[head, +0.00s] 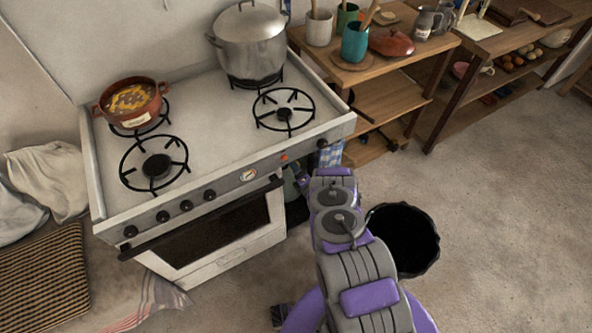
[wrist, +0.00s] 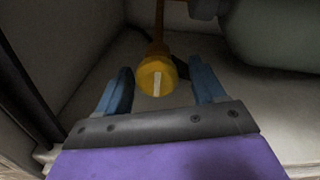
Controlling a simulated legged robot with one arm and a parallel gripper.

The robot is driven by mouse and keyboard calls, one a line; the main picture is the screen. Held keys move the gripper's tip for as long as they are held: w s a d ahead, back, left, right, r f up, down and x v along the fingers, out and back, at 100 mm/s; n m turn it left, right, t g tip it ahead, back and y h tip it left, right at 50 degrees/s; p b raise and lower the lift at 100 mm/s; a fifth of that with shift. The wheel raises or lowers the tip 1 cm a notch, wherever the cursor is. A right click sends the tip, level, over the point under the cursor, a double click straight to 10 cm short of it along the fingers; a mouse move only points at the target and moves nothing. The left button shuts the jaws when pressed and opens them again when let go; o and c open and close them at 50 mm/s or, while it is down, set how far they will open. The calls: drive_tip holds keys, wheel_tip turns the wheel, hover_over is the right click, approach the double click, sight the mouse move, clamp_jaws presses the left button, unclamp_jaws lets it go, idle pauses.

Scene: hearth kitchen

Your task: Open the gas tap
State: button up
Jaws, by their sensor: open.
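In the wrist view the gas tap (wrist: 156,76) shows as a round yellow-orange knob with a pale bar across its face, the bar standing nearly upright in the picture. An orange pipe (wrist: 158,30) runs up behind it. My gripper (wrist: 162,82) is open, with one blue finger on each side of the tap and a gap on both sides. I cannot tell how far the fingertips reach past the knob. In the head view my arm reaches down beside the stove (head: 200,230); the tap and the fingers are hidden there.
A grey-green rounded body (wrist: 275,35), perhaps a gas cylinder, is close at the upper right of the wrist view. A dark bin (head: 402,240) stands right of my arm. A wooden shelf (head: 395,95) with pots is behind. The floor at right is clear.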

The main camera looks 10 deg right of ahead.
drive_tip(key=v, duration=1.7)
drive_tip(key=shift+s, duration=0.15)
idle(0.4)
